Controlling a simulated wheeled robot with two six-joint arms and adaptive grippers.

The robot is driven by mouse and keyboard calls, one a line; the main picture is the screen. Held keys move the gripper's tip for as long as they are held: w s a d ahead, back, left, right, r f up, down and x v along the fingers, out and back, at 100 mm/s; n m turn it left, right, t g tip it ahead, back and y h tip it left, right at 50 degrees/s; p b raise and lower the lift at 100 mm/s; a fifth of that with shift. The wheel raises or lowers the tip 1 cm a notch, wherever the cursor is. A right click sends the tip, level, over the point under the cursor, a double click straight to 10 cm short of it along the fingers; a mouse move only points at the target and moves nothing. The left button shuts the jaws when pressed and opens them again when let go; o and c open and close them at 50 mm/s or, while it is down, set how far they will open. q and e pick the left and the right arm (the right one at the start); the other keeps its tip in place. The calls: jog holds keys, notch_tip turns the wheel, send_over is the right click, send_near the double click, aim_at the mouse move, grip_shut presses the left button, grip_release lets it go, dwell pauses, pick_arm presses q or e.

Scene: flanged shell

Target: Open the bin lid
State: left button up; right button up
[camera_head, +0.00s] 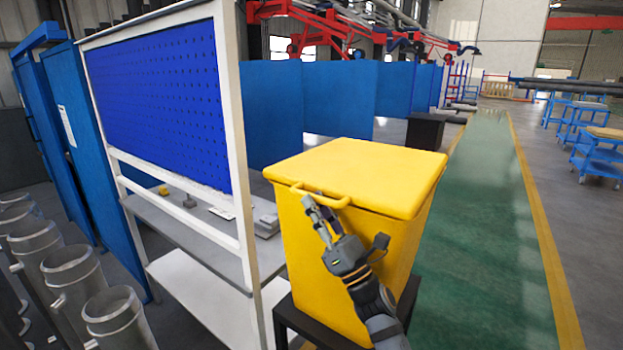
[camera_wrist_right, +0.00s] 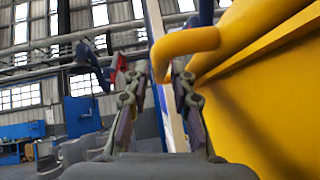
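The yellow bin (camera_head: 345,265) has a flat yellow lid (camera_head: 360,172), which lies closed on top. A yellow bar handle (camera_head: 318,197) sticks out from the lid's front left edge. My right gripper (camera_head: 316,205) is at this handle, its fingers pointing up across it. In the right wrist view the handle (camera_wrist_right: 187,43) shows at the fingertips, and the fingers of the right gripper (camera_wrist_right: 158,68) stand apart. The yellow bin wall (camera_wrist_right: 260,95) fills the right side of that view. I cannot tell whether the fingers touch the handle. My left gripper is not in view.
A white-framed workbench (camera_head: 200,240) with a blue pegboard (camera_head: 160,100) stands just left of the bin. The bin rests on a dark stand (camera_head: 300,325). Several grey metal cylinders (camera_head: 115,312) stand at the lower left. The green floor lane (camera_head: 490,240) to the right is clear.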

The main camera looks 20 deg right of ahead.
jog(key=shift+w+a+r, duration=0.15)
jog(key=shift+w+r, duration=0.2)
jog(key=shift+r, duration=0.35)
jog(key=shift+w+r+p, duration=0.1)
jog(key=shift+w+p, duration=0.05)
jog(key=shift+p, duration=0.2)
jog(key=shift+w+a, duration=0.15)
jog(key=shift+w, duration=0.05)
jog(key=shift+c, duration=0.4)
grip_shut()
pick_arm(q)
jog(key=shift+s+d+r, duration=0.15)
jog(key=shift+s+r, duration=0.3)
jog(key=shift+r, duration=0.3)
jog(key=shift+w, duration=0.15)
